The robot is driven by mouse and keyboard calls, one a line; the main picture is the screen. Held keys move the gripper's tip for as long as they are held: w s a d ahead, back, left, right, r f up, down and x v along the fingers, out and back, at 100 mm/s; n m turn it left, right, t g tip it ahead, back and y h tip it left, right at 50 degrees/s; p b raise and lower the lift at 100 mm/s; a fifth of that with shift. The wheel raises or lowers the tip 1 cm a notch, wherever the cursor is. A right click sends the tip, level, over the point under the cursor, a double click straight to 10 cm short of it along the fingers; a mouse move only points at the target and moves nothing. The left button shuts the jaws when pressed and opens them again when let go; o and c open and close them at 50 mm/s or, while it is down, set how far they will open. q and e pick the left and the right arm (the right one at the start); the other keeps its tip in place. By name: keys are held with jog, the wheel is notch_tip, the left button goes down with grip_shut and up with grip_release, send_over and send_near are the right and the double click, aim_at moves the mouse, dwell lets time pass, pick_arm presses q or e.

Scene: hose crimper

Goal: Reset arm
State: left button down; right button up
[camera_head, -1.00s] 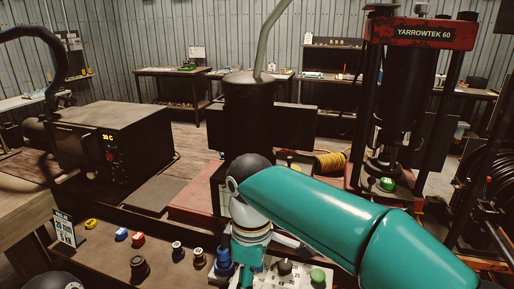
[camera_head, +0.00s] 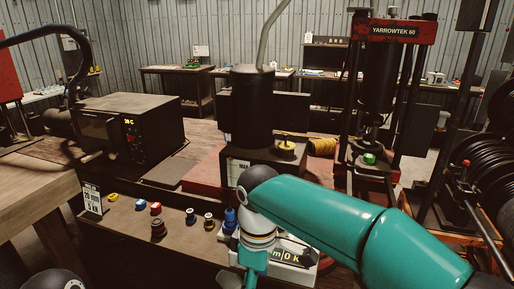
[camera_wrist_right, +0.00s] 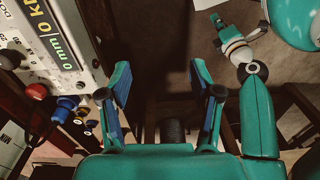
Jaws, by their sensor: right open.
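My right arm, teal with a white ringed wrist, crosses the lower right of the head view and bends down in front of a control box (camera_head: 292,256). Its fingertips are hidden or out of frame there. In the right wrist view my right gripper (camera_wrist_right: 160,82) is open, with its two blue-padded fingers wide apart and nothing between them. The same control box (camera_wrist_right: 58,38) stands left of the fingers, apart from them, with a green-lit mm display.
Coloured caps (camera_head: 156,209) and a small sign (camera_head: 93,198) sit on the front bench. A dark cylinder machine (camera_head: 252,110) stands behind my wrist. A red-topped press (camera_head: 392,32) is at right, and a dark box unit (camera_head: 132,130) with a lit readout at left.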

jog(key=d+f+m+y, duration=0.1)
jog(key=d+f+m, duration=0.15)
jog(key=f, duration=0.95)
jog(key=d+f+m+y, duration=0.1)
jog(key=d+f+m, duration=0.15)
jog(key=f, duration=0.85)
jog(key=s+d+f+m, duration=0.3)
jog(key=s+f+m, duration=0.2)
jog(key=s+f, duration=0.2)
jog(key=s+d+f+m+y, duration=0.1)
jog(key=s+d+f+m, duration=0.3)
jog(key=s+f+m, duration=0.2)
jog(key=shift+s+d+f+t+y, duration=0.2)
jog(key=shift+s+f+t+y, duration=0.15)
jog(key=shift+s+f, duration=0.6)
jog(key=shift+s+r, duration=0.25)
